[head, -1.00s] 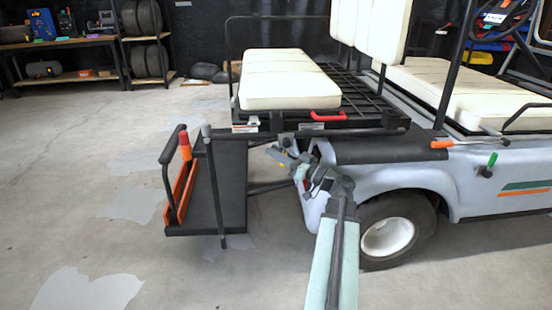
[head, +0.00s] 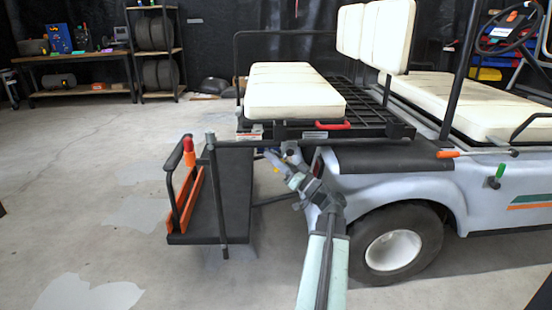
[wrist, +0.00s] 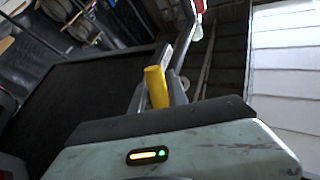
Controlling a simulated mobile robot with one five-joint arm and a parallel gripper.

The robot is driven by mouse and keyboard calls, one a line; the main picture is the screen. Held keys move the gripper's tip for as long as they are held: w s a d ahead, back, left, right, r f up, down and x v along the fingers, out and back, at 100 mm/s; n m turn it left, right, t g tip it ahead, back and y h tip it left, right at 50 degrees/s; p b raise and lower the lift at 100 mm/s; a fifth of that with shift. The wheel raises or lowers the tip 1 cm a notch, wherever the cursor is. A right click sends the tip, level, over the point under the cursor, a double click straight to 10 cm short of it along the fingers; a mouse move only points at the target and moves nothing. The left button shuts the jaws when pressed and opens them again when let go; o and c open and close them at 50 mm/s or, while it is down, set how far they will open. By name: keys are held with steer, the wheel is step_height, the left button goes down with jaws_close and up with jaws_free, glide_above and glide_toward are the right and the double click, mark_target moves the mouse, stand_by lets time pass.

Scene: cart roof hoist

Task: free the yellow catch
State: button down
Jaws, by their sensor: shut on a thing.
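The yellow catch (wrist: 156,87) shows in the wrist view as a short yellow grip between the two grey fingers of my gripper (wrist: 160,80). The fingers are shut on it. In the head view my gripper (head: 271,155) reaches in under the rear edge of the cart, below the cream seat (head: 292,92). Only a small yellow speck shows there, next to the gripper. The catch's mounting and the far side of it are hidden by the fingers and wrist.
A fold-down black platform (head: 222,195) with an orange rail hangs to the left of my gripper. The cart's rear wheel (head: 394,250) is close on the right of my arm. A red handle (head: 333,126) sits above. Open floor lies to the left.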

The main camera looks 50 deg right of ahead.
steer(key=shift+w+a+f, duration=0.1)
steer(key=shift+a+f, duration=0.05)
steer(key=shift+a, duration=0.05)
steer(key=c, duration=1.3)
jaws_free()
steer(key=shift+d, duration=0.2)
steer(key=s+d+f+b, duration=0.1)
steer(key=s+f+b, duration=0.1)
steer(key=s, duration=1.4)
steer(key=shift+s, duration=0.35)
steer(key=shift+d, duration=0.1)
